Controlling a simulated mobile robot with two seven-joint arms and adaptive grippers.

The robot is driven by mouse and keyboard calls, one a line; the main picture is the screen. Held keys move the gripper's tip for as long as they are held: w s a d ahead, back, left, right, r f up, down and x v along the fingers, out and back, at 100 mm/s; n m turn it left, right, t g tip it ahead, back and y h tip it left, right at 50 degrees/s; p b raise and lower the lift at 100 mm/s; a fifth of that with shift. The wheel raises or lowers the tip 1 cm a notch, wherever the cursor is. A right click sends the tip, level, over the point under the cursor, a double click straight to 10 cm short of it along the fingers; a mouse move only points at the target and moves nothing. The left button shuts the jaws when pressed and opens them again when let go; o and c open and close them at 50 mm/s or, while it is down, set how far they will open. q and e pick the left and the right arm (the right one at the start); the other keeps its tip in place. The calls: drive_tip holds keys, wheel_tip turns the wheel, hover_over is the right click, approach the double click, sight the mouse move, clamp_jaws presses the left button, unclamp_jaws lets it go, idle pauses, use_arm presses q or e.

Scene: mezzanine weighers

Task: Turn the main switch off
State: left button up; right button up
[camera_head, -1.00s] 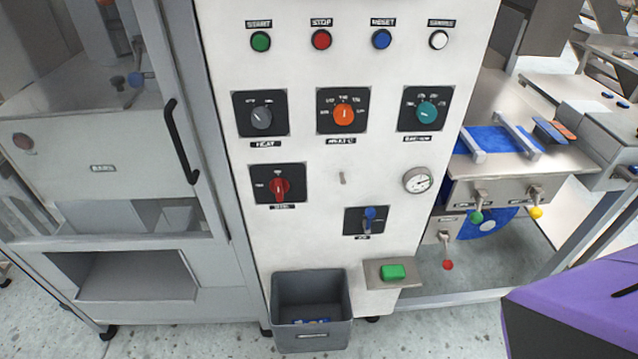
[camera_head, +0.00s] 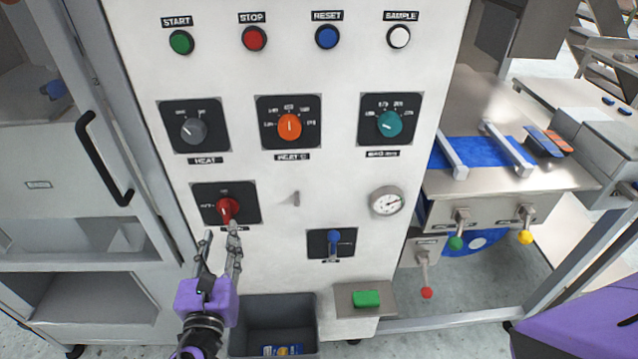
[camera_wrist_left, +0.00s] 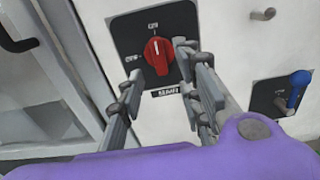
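The main switch is most likely the red rotary knob (camera_head: 227,210) on a black plate at the lower left of the white panel. In the left wrist view the red knob (camera_wrist_left: 158,58) has its pale mark pointing up, toward the upper of two small labels. The other label is at its left; both are too blurred to read surely. My left gripper (camera_head: 220,238) is open just below the knob in the head view. In the left wrist view its fingers (camera_wrist_left: 160,66) stand apart on either side of the knob's lower part; I cannot tell whether they touch it. My right gripper is not visible.
Above are grey (camera_head: 194,131), orange (camera_head: 289,127) and teal (camera_head: 389,124) knobs and a row of buttons. A blue-handled switch (camera_head: 333,239) and a gauge (camera_head: 387,201) are to the right. A grey bin (camera_head: 318,320) stands below. A cabinet handle (camera_head: 103,158) juts out at left.

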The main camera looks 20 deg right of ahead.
sight(226, 218)
use_arm(q)
drive_tip(key=x, duration=0.5)
drive_tip(key=shift+w+d, duration=0.1)
drive_tip(key=shift+w, duration=0.1)
clamp_jaws()
